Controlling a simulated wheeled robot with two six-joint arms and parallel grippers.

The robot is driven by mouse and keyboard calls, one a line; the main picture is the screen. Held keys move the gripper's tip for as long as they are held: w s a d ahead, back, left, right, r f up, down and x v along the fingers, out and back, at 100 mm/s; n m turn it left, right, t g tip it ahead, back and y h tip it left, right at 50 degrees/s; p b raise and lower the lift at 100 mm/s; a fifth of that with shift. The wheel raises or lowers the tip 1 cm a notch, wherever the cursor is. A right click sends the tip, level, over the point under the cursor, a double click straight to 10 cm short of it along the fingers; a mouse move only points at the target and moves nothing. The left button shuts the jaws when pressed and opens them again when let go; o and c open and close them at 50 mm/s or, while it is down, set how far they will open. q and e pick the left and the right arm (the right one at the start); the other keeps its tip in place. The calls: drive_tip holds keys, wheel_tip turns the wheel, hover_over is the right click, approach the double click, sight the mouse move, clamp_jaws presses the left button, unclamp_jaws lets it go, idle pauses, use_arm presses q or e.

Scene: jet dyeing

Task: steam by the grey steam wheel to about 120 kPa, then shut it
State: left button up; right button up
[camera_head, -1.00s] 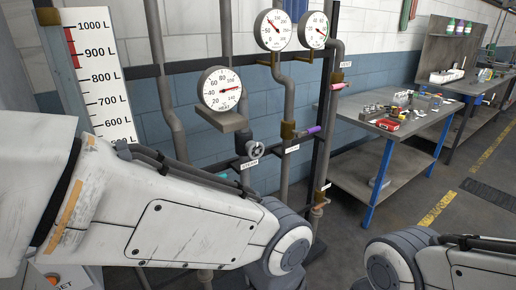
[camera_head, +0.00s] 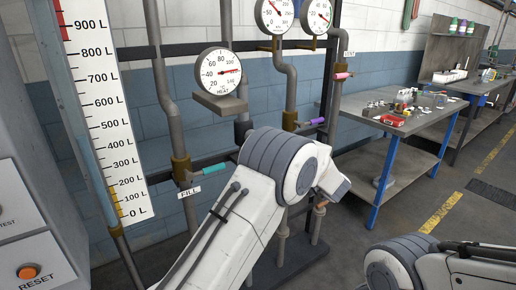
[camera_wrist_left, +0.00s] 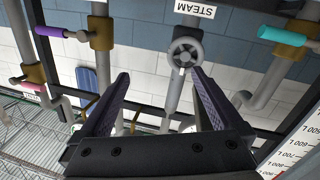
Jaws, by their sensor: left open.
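The grey steam wheel (camera_wrist_left: 186,52) shows in the left wrist view, under the upside-down STEAM label (camera_wrist_left: 195,9). My left gripper (camera_wrist_left: 159,74) is open and empty. The wheel lies beyond its fingertips, close to the right finger's tip in the picture. I cannot tell whether they touch. In the head view my left forearm covers the wheel and my left gripper is hidden. A round gauge (camera_head: 219,72) has a red needle pointing right; its exact reading is too small to tell. My right gripper is outside both views.
Two more gauges (camera_head: 274,13) (camera_head: 317,15) hang above. A teal FILL handle (camera_head: 210,169), a purple handle (camera_head: 313,121) and a pink handle (camera_head: 343,76) sit on nearby pipes. A litre scale (camera_head: 102,110) stands left. A cluttered workbench (camera_head: 389,130) stands right.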

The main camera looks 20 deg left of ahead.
use_arm(q)
drive_tip(key=w+a, duration=0.1)
drive_tip(key=a, duration=0.2)
drive_tip(key=w+a+f+n+g+y, duration=0.1)
drive_tip(key=w+a, duration=0.1)
drive_tip(key=a, duration=0.2)
drive_tip(key=w+a+g+y+p, duration=0.1)
drive_tip(key=w+a, duration=0.1)
drive_tip(key=a, duration=0.2)
drive_tip(key=shift+w+a+f+n, duration=0.1)
drive_tip(key=shift+w+f+n, duration=0.05)
drive_tip(key=shift+n, duration=0.25)
